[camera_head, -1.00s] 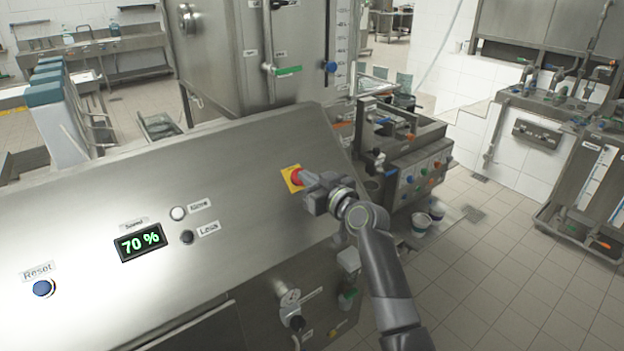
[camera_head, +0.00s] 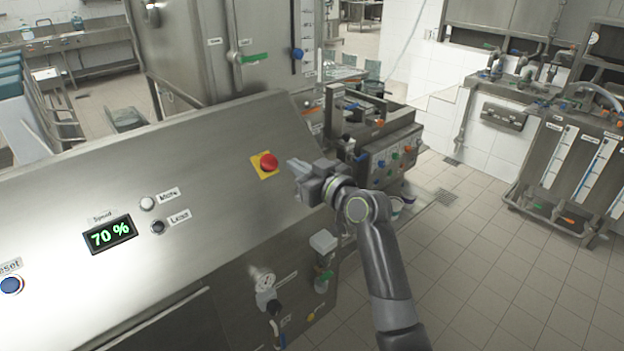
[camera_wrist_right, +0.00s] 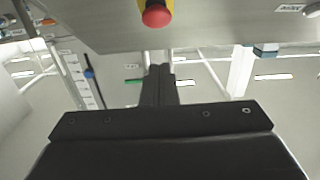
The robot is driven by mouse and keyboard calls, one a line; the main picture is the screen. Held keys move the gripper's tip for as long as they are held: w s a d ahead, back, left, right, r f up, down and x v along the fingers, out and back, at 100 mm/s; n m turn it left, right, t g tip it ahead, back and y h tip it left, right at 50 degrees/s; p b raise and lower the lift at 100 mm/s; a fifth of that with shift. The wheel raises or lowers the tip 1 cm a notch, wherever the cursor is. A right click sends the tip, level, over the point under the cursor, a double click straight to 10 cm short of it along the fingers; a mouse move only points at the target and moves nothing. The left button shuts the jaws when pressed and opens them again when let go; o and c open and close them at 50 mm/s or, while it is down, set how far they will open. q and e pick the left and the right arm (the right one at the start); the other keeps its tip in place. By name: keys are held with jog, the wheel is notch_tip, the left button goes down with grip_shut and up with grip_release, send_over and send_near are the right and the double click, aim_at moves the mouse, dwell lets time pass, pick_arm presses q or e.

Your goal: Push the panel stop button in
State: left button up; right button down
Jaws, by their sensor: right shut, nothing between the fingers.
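The stop button (camera_head: 268,161) is a red mushroom head on a yellow square plate (camera_head: 260,172), on the sloped steel panel (camera_head: 205,185). In the right wrist view the red button (camera_wrist_right: 157,14) shows at the top centre, its plate partly cut off by the frame edge. My right gripper (camera_head: 291,163) is shut and empty, just right of the button in the head view. A gap shows between its fingertips and the button in both views. In the wrist view the closed fingers (camera_wrist_right: 158,72) point up below the button. My left gripper is not in view.
The panel also carries a 70 % speed display (camera_head: 110,233), a More button (camera_head: 147,203), a Less button (camera_head: 157,227) and a blue Reset button (camera_head: 11,285). A steel tank (camera_head: 190,50) stands behind the panel. Open tiled floor (camera_head: 470,270) lies to the right.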

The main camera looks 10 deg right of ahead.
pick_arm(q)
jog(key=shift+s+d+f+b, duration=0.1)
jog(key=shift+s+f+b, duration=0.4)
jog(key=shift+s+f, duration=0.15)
pick_arm(e)
jog(key=v, duration=0.4)
jog(key=shift+s+d+r, duration=0.1)
jog(key=shift+s+r, duration=0.05)
jog(key=shift+s, duration=0.1)
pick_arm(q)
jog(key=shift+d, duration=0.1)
